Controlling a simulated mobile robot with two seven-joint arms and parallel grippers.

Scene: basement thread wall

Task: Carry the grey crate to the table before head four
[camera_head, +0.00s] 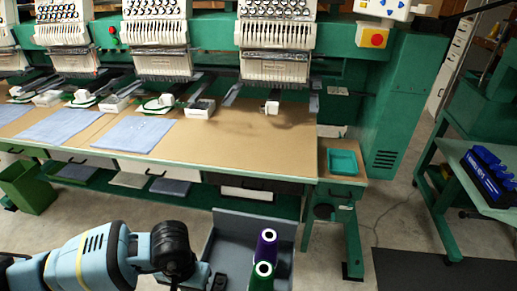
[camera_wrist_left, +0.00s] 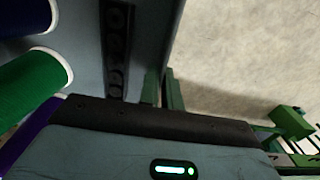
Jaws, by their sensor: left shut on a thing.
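The grey crate (camera_head: 226,232) is at the bottom centre of the head view, low in front of the long tan table (camera_head: 250,150). Inside it stand a purple thread cone (camera_head: 265,240) and a green one (camera_head: 262,272). My left gripper (camera_head: 207,279) is shut on the crate's left side. In the left wrist view the crate's grey wall (camera_wrist_left: 148,35) rises beside my gripper, with a green cone (camera_wrist_left: 35,90) close by. The rightmost embroidery head (camera_head: 275,45) stands over the table's right part, whose front is bare. My right gripper is not in view.
Blue cloths (camera_head: 134,133) lie on the table's left and middle parts. A teal tray (camera_head: 342,162) sits on a small side shelf at the right end. A green bin (camera_head: 28,187) stands at left, a green stand with a blue rack (camera_head: 488,175) at right.

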